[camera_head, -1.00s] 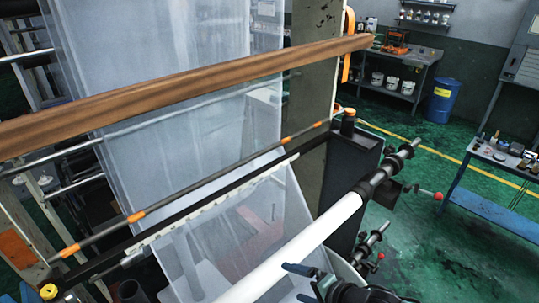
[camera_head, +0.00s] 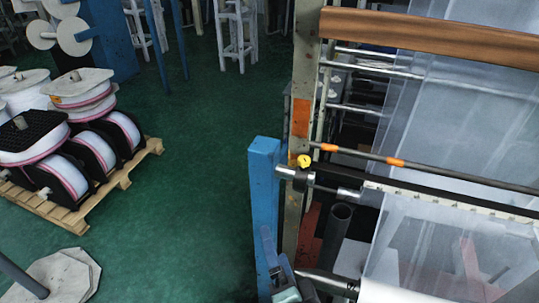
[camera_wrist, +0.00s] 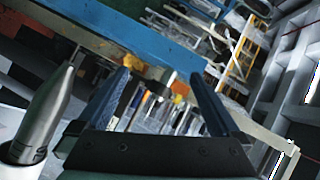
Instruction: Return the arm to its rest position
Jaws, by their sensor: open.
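My gripper (camera_wrist: 161,80) is open in the wrist view, with its two dark blue fingers spread and nothing between them. In the head view its blue fingers (camera_head: 281,262) show at the bottom centre, beside the base of a blue post. A tapered metal spindle end (camera_wrist: 45,112) stands left of my gripper in the wrist view, apart from the left finger. It also shows in the head view (camera_head: 330,283), right of my gripper, on the end of a white roller. Most of my arm is out of view.
The film tower frame (camera_head: 301,110) with hanging clear film (camera_head: 455,110) fills the right. A blue post (camera_head: 264,190) stands close by my gripper. A pallet (camera_head: 125,175) of white reels is at left. Green floor (camera_head: 200,150) lies clear between. A blue beam (camera_wrist: 130,42) crosses the wrist view.

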